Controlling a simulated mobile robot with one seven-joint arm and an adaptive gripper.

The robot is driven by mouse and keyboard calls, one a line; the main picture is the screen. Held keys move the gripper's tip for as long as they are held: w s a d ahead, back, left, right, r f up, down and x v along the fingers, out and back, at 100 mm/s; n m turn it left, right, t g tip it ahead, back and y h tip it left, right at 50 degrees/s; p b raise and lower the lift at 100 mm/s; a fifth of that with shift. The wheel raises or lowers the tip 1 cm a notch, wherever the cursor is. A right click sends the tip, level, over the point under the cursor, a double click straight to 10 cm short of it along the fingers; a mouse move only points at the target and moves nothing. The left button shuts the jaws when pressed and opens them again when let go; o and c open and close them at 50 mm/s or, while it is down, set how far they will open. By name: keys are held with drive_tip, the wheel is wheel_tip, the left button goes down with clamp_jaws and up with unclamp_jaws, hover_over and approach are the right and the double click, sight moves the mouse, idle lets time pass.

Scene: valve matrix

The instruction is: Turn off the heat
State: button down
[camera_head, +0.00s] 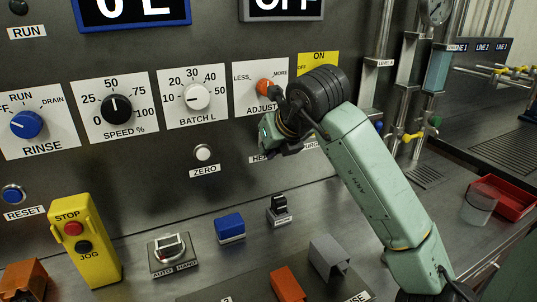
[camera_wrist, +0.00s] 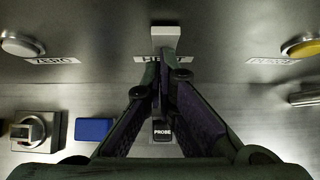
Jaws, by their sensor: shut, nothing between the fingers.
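The label starting "HEA" (camera_head: 262,158) is on the grey panel, below the orange-knob dial; my gripper covers the area just above it. In the wrist view, a pale rectangular switch or lever end (camera_wrist: 165,33) sticks out from the panel above the partly covered label (camera_wrist: 150,58). My gripper (camera_wrist: 162,65) is shut and empty, its fingertips in front of that label and just below the pale piece. I cannot tell whether they touch it. In the head view my gripper (camera_head: 272,138) is close to the panel. The switch itself is hidden there.
Above is the orange knob (camera_head: 266,87); to the left is the round ZERO button (camera_head: 203,153). On the bench below stand a blue block (camera_head: 230,228), a PROBE piece (camera_head: 279,210), an AUTO/HAND switch (camera_head: 169,247) and a yellow STOP/JOG box (camera_head: 85,240).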

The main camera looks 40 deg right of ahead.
drive_tip(key=shift+r, duration=0.3)
drive_tip(key=shift+r, duration=0.75)
drive_tip(key=shift+s+f, duration=0.1)
